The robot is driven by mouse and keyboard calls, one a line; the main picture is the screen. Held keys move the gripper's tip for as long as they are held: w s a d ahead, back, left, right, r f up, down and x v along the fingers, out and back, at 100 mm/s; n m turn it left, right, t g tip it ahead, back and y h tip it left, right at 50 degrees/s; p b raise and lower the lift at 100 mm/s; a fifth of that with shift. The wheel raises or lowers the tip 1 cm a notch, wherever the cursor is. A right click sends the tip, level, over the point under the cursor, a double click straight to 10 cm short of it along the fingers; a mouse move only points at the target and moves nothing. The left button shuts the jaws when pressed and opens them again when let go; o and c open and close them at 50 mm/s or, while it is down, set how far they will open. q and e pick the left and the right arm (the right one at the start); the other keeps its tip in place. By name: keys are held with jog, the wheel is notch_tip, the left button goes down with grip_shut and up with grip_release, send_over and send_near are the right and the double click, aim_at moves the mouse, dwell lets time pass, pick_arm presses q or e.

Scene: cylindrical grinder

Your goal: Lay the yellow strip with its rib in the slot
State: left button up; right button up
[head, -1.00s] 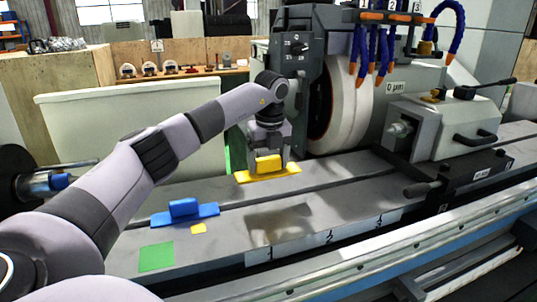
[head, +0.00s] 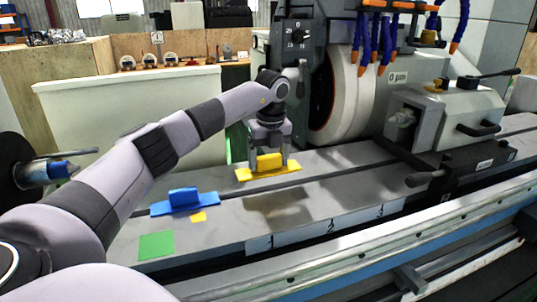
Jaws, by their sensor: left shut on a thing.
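The yellow strip (head: 284,173) has an upright yellow block on top. My left gripper (head: 269,160) is shut on this block, with one finger on each side. The strip is over the grey machine table, just behind the long dark slot (head: 303,183) that runs along it. The strip lies roughly parallel to the slot. Its underside and rib are hidden, and I cannot tell whether it touches the table. A blue strip (head: 204,203) with a blue block lies on the table to the left. My right gripper is not in view.
A green square (head: 156,245) and a small yellow square (head: 199,217) mark the near table. Labels 1, 2 and 3 line its front. The grinding wheel (head: 345,100) stands close right of my left gripper, with the grey tailstock (head: 455,118) farther right.

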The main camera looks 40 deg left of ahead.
aim_at(269, 169)
pick_arm(q)
jog(key=shift+f+b, duration=0.5)
jog(key=shift+f, duration=0.95)
jog(key=shift+p, duration=1.05)
dwell(0.4)
jog(key=shift+f+b, duration=0.6)
jog(key=shift+f, duration=0.6)
jog(key=o, duration=1)
jog(key=shift+s+d+r+b, duration=0.1)
jog(key=shift+d+r+b, duration=0.1)
jog(key=shift+r, duration=1.6)
jog(key=shift+s+d+r+b, duration=0.1)
jog(key=shift+d+r+b, duration=0.1)
jog(key=shift+r, duration=1.55)
jog(key=shift+f, duration=0.1)
